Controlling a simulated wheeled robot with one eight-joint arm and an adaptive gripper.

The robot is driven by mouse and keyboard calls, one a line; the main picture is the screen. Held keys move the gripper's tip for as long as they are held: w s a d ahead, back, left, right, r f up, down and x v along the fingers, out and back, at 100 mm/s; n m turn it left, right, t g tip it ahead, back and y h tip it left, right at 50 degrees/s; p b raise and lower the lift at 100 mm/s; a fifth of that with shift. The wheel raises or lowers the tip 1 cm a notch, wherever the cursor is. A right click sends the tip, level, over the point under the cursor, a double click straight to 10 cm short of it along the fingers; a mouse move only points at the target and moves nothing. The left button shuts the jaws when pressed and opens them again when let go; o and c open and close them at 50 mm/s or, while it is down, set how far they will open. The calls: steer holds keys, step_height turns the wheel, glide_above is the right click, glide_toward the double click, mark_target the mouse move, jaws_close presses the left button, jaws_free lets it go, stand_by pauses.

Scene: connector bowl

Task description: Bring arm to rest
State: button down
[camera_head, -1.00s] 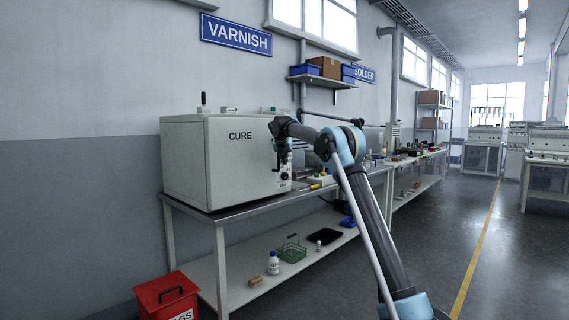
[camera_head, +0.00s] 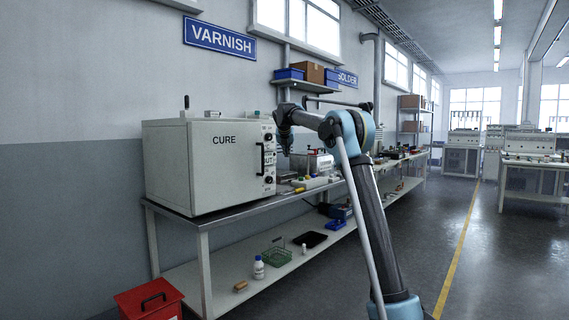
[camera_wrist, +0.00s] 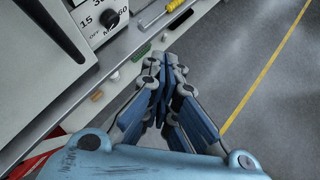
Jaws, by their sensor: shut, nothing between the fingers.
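My gripper (camera_wrist: 165,72) is shut and empty in the wrist view, its blue and grey fingers together and pointing down past the bench edge over the grey floor. In the head view my arm reaches up from the bottom right, bends at a blue joint and runs left. There my gripper (camera_head: 284,148) hangs small and dark, just right of the CURE oven's front in the picture. I cannot tell its exact distance from the oven.
The white CURE oven (camera_head: 203,165) stands on the bench (camera_head: 222,209). A lower shelf (camera_head: 222,287) holds a white bottle (camera_head: 258,268) and a green basket (camera_head: 275,256). A red bin (camera_head: 150,300) stands at the lower left. The floor (camera_head: 440,215) on the right is open.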

steer(key=s+d+f+m+g, duration=0.1)
steer(key=s+d+f+m, duration=0.2)
steer(key=s+d+m, duration=0.6)
steer(key=s+d+f+m+g, duration=0.1)
steer(key=s+d+f+m, duration=0.15)
steer(key=s+d, duration=0.8)
steer(key=s+d+f+m+g, duration=0.2)
steer(key=s+d+m, duration=0.4)
steer(key=s, duration=0.9)
steer(key=s+d+f+m+g, duration=0.1)
steer(key=s+d+f+m, duration=0.2)
steer(key=s+f+m, duration=0.6)
steer(key=s+d+f+m+g, duration=0.1)
steer(key=s+f+m, duration=0.8)
steer(key=s+f, duration=1.2)
steer(key=s+d, duration=0.1)
steer(key=s, duration=0.6)
steer(key=shift+s+d+g, duration=0.15)
steer(key=shift+d+g, duration=0.25)
steer(key=shift+f, duration=0.1)
